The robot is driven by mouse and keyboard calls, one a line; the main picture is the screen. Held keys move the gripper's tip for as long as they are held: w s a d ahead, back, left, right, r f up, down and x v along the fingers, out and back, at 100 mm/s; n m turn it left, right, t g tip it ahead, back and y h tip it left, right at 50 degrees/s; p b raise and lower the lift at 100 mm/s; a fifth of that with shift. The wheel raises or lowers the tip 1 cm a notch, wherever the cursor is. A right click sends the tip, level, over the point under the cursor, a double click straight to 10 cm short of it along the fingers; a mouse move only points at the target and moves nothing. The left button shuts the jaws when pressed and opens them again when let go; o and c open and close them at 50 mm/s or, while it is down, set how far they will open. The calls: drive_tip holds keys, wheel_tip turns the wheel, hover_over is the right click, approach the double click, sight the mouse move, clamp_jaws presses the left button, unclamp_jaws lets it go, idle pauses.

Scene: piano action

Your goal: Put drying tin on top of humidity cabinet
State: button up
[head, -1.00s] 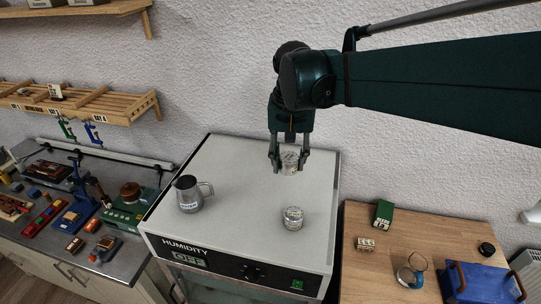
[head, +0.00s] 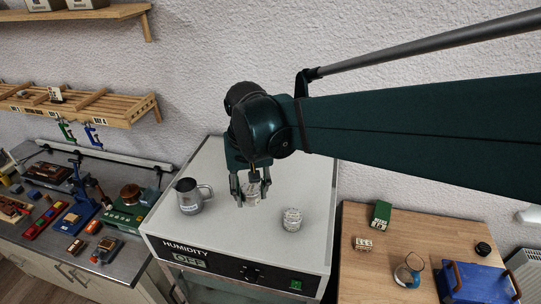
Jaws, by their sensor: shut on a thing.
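The humidity cabinet (head: 207,228) has a pale grey top and a dark front panel lettered HUMIDITY, with an OFF sign. My gripper (head: 252,201) points down over the middle of the cabinet top. It is shut on a small pale, round tin (head: 252,194), partly hidden by the fingers. The held tin is at or just above the top; I cannot tell if it touches. A second similar round tin (head: 292,219) stands on the top to the right. I cannot read either tin's label to tell which is the drying tin.
A metal jug (head: 190,197) stands on the cabinet top, left of my gripper. The top's front and back right are clear. A wooden table (head: 370,280) with a green box (head: 381,214) is at right; a cluttered bench (head: 130,255) is at left.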

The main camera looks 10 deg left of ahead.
drive_tip(key=shift+f, duration=0.35)
drive_tip(key=shift+f, duration=0.15)
hover_over(253, 221)
drive_tip(key=shift+s+d+f+p, duration=0.1)
drive_tip(key=shift+s+f+p, duration=0.05)
drive_tip(key=shift+f, duration=1.25)
drive_tip(key=shift+s+d+f+p, duration=0.1)
drive_tip(key=shift+f+p, duration=0.05)
drive_tip(key=shift+f, duration=1.25)
drive_tip(key=shift+f, duration=2.05)
drive_tip(key=shift+f, duration=0.2)
drive_tip(key=o, duration=0.9)
drive_tip(key=shift+r, duration=0.15)
